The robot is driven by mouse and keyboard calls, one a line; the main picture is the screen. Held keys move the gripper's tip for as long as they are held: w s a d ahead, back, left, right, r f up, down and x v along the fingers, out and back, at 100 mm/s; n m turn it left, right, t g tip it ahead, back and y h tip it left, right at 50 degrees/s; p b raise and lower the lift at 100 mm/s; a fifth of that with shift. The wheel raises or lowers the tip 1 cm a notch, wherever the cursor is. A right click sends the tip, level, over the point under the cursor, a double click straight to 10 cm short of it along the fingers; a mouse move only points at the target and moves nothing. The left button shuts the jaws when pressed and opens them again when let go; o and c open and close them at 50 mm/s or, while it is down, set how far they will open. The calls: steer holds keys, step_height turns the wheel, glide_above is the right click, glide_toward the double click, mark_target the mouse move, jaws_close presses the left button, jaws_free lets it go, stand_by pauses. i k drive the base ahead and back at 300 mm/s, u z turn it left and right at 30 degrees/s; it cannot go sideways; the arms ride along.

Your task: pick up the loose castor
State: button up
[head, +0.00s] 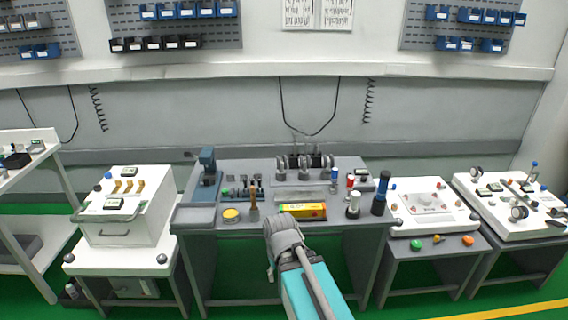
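My gripper (283,232) is in the lower middle of the head view, in front of the grey bench's front edge. It is seen from behind, so its fingertips are hidden and I cannot tell if it is open or shut. Several grey, wheel-like pieces, possibly castors (282,164), stand in a row at the back of the bench, beyond my gripper. Similar round pieces (518,212) show on the white cart at far right. All are too small to tell which is the loose castor.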

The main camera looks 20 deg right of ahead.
mark_target(282, 163)
steer(key=i, duration=1.4)
steer(key=u, duration=0.05)
